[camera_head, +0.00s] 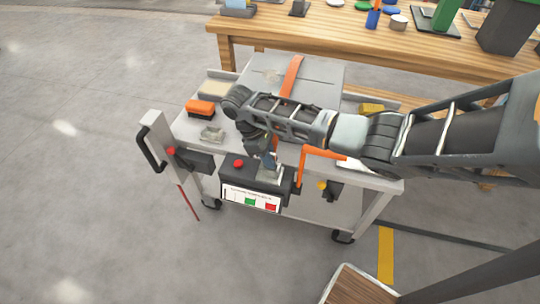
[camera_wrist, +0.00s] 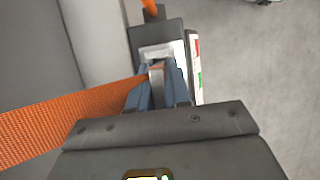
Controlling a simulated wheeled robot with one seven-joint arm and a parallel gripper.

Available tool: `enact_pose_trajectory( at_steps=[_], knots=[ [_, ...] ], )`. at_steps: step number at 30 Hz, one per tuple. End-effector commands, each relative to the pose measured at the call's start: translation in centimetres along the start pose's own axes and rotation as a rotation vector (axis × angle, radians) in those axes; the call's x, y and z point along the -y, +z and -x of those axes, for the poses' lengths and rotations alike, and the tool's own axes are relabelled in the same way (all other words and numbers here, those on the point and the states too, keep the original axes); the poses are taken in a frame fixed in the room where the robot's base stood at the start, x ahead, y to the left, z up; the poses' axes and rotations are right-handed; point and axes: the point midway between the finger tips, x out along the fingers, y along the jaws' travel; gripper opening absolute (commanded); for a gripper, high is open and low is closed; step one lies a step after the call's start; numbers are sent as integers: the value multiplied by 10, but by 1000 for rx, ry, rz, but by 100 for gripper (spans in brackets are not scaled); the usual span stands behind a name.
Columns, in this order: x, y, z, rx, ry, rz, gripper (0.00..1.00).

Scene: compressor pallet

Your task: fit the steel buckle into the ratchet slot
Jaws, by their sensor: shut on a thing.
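My gripper (camera_head: 268,159) points down over the front edge of a grey cart. In the wrist view its blue fingers (camera_wrist: 158,80) are shut on the small steel buckle (camera_wrist: 157,69). The orange strap (camera_wrist: 75,115) runs from the left up to the fingers. Just beyond the fingertips is a pale metal slot piece (camera_wrist: 155,50) on the dark ratchet housing (camera_wrist: 143,33). In the head view the slot piece (camera_head: 270,176) shows right below the fingers. The buckle is mostly hidden by the fingers, and I cannot tell whether it is inside the slot.
The ratchet unit carries a red button (camera_head: 238,163) and a label panel (camera_head: 250,198). An orange lever (camera_head: 318,153) stands to its right. An orange-topped block (camera_head: 200,107) and a clear tray (camera_head: 211,134) lie on the cart. A wooden bench (camera_head: 330,42) stands behind.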

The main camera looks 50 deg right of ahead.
Motion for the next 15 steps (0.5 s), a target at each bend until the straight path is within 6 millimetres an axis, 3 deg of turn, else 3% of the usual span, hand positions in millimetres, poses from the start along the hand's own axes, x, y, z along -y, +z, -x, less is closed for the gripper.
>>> enact_pose_trajectory(
  at_steps=[2,3,10,15],
  knots=[
    [2,0,-6,4,-4,0,0],
    [3,0,-6,5,-4,1,20],
    [2,0,-4,3,-3,0,42],
    [1,0,-4,3,-3,0,42]
  ],
)
